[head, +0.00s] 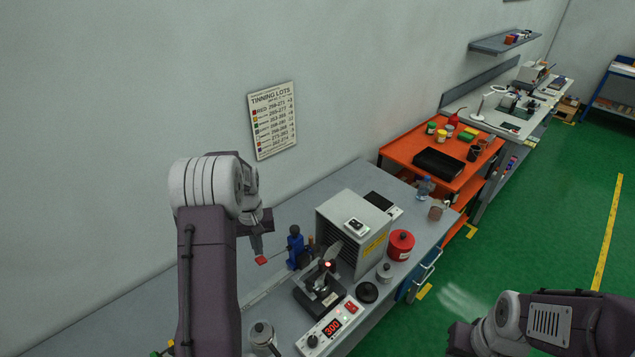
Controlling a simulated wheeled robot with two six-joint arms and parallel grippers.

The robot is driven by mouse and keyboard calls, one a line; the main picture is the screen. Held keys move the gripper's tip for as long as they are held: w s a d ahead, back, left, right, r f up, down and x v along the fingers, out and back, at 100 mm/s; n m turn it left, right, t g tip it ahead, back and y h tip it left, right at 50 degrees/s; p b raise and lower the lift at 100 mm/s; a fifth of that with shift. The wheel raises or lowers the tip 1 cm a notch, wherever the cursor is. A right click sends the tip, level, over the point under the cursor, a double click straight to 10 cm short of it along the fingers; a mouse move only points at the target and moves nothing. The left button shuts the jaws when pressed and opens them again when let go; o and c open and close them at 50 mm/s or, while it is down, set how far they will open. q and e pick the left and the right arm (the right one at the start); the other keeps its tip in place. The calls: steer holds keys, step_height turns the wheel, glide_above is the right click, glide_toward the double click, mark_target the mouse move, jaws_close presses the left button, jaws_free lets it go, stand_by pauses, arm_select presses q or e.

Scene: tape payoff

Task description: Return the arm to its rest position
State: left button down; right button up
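My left arm rises from the bottom left and bends over the grey bench (330,190). Its gripper (259,252) points down above the bench, left of the grey box with a grille. A small red piece (261,260) shows at its tip; I cannot tell whether it is held or lies behind. The finger gap is too small to judge. My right arm comes in at the bottom right, over the green floor and clear of the bench. Its gripper (461,338) is dark, and its fingers cannot be made out.
On the bench stand a grey box (340,222), a black stand (318,288) with a glowing red spot, a controller (326,333) reading 300, a red tin (400,245), a blue tool (295,246) and a metal pot (262,334). An orange cart (405,150) stands beyond. The floor at right is clear.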

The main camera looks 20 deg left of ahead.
arm_select(q)
steer(key=shift+d+f, duration=0.1)
steer(key=shift+f, duration=0.1)
steer(key=s+d+f+m+t+b, duration=0.15)
steer(key=d+f+m+b, duration=0.3)
steer(key=d+b, duration=0.9)
steer(key=s+d+f+m, duration=0.1)
steer(key=s+d+f, duration=0.1)
steer(key=s, duration=0.4)
steer(key=s+d+f+m+b, duration=0.1)
steer(key=s+d+f, duration=0.1)
steer(key=s, duration=0.4)
steer(key=shift+s+d+f, duration=0.3)
steer(key=shift+d+f, duration=0.1)
steer(key=shift+f, duration=0.4)
steer(key=shift+s+a, duration=0.1)
